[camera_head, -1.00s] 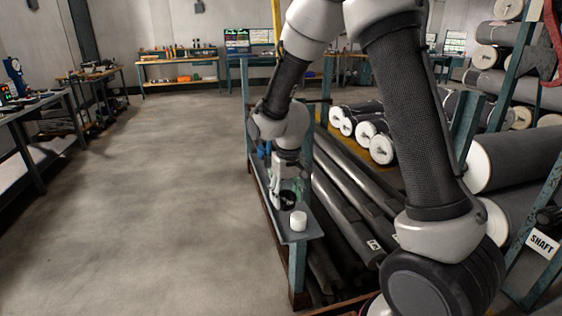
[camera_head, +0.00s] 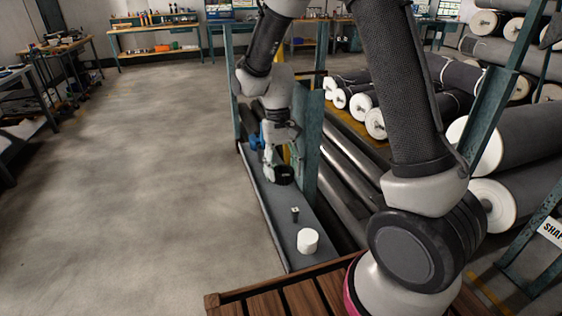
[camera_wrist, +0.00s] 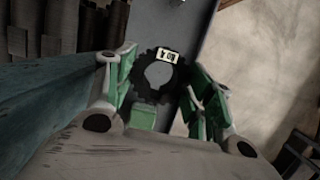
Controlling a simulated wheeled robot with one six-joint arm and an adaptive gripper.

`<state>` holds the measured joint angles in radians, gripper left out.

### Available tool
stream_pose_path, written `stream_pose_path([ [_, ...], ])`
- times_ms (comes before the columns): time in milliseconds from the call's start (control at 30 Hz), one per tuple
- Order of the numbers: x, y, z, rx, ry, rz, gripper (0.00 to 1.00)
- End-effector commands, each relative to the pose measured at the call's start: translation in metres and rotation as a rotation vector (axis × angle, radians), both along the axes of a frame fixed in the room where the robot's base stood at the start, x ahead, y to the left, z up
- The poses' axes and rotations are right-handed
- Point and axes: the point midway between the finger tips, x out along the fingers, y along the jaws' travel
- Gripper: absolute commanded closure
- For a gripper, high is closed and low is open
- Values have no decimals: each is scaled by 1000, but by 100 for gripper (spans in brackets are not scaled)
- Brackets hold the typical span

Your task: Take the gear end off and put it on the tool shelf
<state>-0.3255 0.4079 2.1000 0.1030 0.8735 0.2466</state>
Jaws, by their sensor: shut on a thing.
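My gripper (camera_head: 281,174) is shut on the gear end (camera_head: 285,175), a black toothed ring. It holds the ring over the narrow grey tool shelf (camera_head: 268,215). In the wrist view the gear end (camera_wrist: 141,83) sits between the green pads of my gripper (camera_wrist: 165,85), with a small pale label on its upper edge and a round hole in its middle. I cannot tell whether the gear end touches the shelf.
A white cylinder (camera_head: 308,241) and a small dark item (camera_head: 295,214) stand on the near part of the shelf. A blue thing (camera_head: 257,139) is just behind my gripper. A teal post (camera_head: 306,150) rises close on the right. Open floor lies left.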

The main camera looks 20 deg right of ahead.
Motion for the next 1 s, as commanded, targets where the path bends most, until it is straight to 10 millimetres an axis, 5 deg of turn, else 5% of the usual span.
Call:
stream_pose_path([
  [500,0,0,-54,-1,0,0,100],
  [1000,0,0,-62,-1,-2,1,100],
])
